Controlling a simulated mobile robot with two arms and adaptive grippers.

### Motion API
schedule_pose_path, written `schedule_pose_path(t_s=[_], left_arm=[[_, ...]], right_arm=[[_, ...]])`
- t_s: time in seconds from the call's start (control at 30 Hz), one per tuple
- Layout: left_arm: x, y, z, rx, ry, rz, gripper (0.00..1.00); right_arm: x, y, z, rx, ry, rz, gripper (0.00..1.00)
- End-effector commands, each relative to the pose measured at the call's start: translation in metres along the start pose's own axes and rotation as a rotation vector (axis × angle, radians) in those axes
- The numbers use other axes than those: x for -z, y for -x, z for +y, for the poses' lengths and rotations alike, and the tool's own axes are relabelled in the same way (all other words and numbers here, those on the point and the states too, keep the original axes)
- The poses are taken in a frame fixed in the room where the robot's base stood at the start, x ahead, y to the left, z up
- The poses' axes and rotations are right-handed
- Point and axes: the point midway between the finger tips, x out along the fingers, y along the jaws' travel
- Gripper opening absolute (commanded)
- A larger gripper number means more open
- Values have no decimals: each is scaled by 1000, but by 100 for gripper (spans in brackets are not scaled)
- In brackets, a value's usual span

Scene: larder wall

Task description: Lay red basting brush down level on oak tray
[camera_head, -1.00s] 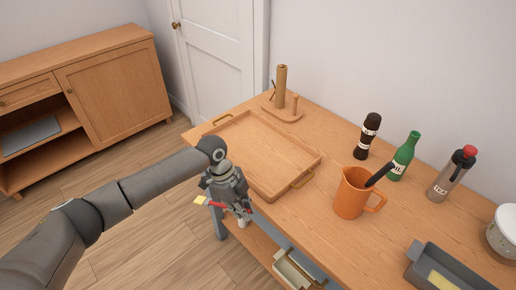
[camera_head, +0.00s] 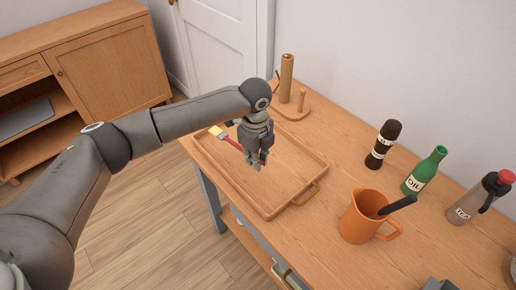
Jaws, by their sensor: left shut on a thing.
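My left gripper (camera_head: 256,165) is shut on the red basting brush (camera_head: 234,144), in the middle of the head view. The brush has a red handle and a pale yellow head that points to the left. The gripper hides part of the handle. Brush and gripper are over the oak tray (camera_head: 281,209), a shallow rimmed tray with brass handles on the wooden table. The brush looks to be above the tray floor; the exact gap is hard to tell. My right gripper is not in view.
An orange jug (camera_head: 357,218) with a dark utensil stands right of the tray. Behind it are a dark mill (camera_head: 383,145), a green oil bottle (camera_head: 423,172) and a grey red-topped bottle (camera_head: 478,199). A wooden roll holder (camera_head: 288,85) stands behind the tray.

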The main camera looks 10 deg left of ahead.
Motion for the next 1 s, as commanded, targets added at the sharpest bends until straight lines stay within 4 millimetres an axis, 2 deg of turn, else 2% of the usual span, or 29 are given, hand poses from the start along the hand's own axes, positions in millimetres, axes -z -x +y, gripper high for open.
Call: schedule_pose_path(t_s=[0.2, 0.37, 0.47, 0.57, 0.73, 0.87, 1.0], left_arm=[[0, -17, 1, 0, 0, 0, 0], [0, -35, 1, 0, 0, 0, 0], [0, -46, 1, 0, 0, 0, 0], [1, -57, 2, 0, -1, 0, 0], [1, -70, 2, 0, 0, 3, 0], [1, -77, 2, 0, 0, 2, 0], [1, -79, 2, 0, 0, 1, 0]], right_arm=[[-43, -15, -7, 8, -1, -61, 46], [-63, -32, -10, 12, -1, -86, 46], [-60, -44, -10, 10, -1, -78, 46], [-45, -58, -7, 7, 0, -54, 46], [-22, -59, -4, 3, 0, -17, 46], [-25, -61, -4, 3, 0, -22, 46], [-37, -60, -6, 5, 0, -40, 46]])
